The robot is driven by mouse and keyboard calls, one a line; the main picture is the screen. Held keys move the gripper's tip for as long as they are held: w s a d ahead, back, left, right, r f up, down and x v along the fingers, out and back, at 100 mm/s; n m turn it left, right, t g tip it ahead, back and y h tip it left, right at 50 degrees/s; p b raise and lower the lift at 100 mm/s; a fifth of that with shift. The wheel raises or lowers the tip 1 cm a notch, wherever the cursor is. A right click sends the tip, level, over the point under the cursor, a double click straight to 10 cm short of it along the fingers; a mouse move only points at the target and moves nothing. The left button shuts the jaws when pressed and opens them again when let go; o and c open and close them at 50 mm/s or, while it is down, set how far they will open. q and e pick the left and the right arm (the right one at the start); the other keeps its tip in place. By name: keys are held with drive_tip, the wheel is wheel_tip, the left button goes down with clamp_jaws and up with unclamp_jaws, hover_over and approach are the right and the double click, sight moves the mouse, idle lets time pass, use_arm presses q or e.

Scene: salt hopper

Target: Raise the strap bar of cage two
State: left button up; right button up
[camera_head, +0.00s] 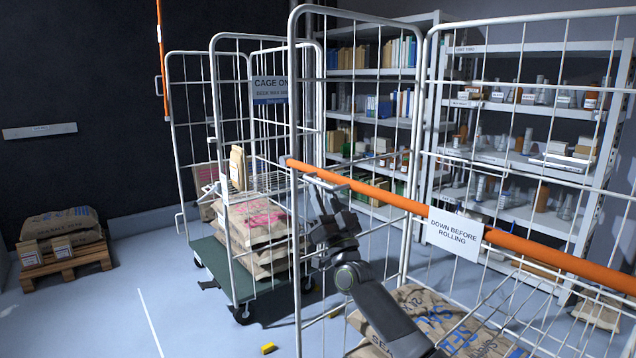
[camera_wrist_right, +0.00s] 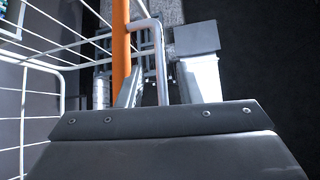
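The orange strap bar (camera_head: 390,197) runs across the front of the near wire cage (camera_head: 297,90), sloping down to the right in the head view. A white "DOWN BEFORE ROLLING" sign (camera_head: 455,234) hangs on it. In the right wrist view the bar (camera_wrist_right: 120,50) stands beside a bent grey handle rod (camera_wrist_right: 158,45). My right gripper (camera_head: 328,200) is just below the bar's left end. Its fingers (camera_wrist_right: 165,85) are apart, with the rod between them and a gap on the right side. Contact is unclear. My left gripper is out of view.
Sacks (camera_head: 430,325) lie in the near cage. The "CAGE ONE" cage (camera_head: 215,90) behind holds stacked sacks, and an upright orange bar (camera_head: 161,60) shows beside it. Shelves (camera_head: 510,105) stand at the back. A pallet (camera_head: 65,262) with sacks is at left. Floor at front left is mostly clear.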

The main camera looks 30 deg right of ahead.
sight(318, 182)
drive_tip(key=shift+x, duration=2)
clamp_jaws()
